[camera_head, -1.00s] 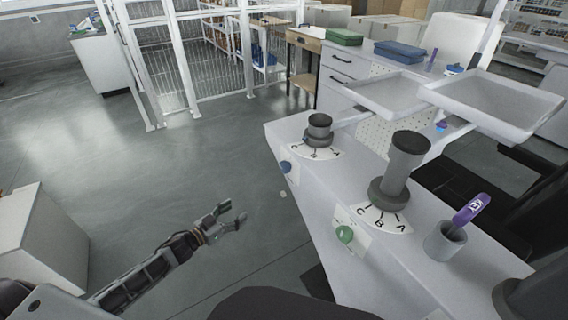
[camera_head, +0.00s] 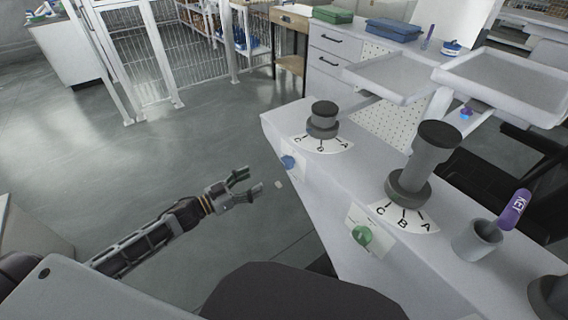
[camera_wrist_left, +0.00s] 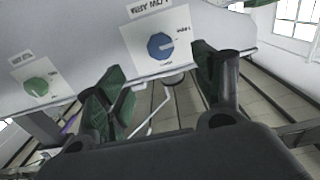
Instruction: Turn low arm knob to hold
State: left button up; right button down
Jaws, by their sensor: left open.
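The low arm knob is the blue knob (camera_head: 288,162) on the side face of the pale console; in the left wrist view the blue knob (camera_wrist_left: 160,46) sits on a white plate under a "LOW ARM" label. Its pale mark points right in that view, towards small print I cannot read surely. My left gripper (camera_head: 254,180) is open and empty, a short way left of the knob in the head view. In the left wrist view its fingers (camera_wrist_left: 158,72) are spread, with the knob ahead between them, apart from them. My right gripper is not in view.
A green knob (camera_head: 362,235) sits on the same face, nearer me. On top stand two dark columns (camera_head: 323,122) (camera_head: 424,160) over A-B-C dials, and a grey cup (camera_head: 477,240) with a purple marker (camera_head: 513,210). Open floor lies left of the console.

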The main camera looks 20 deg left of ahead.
pick_arm(q)
jog(key=shift+w+d, duration=0.1)
dwell(0.3)
jog(key=b, duration=0.1)
send_near(285, 164)
jog(key=shift+x, duration=1.85)
jog(key=shift+f+x, duration=0.2)
jog(key=shift+x, duration=1.45)
jog(key=shift+b+x, duration=0.3)
jog(key=shift+x, duration=0.55)
jog(key=shift+w+d, duration=0.15)
jog(key=shift+w, duration=0.2)
jog(key=shift+w+d, duration=0.1)
jog(key=shift+w, duration=0.1)
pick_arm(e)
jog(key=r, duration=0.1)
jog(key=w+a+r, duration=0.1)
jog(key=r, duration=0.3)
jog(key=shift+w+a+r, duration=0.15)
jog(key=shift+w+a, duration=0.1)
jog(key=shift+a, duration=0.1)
pick_arm(q)
jog(key=shift+c, duration=0.4)
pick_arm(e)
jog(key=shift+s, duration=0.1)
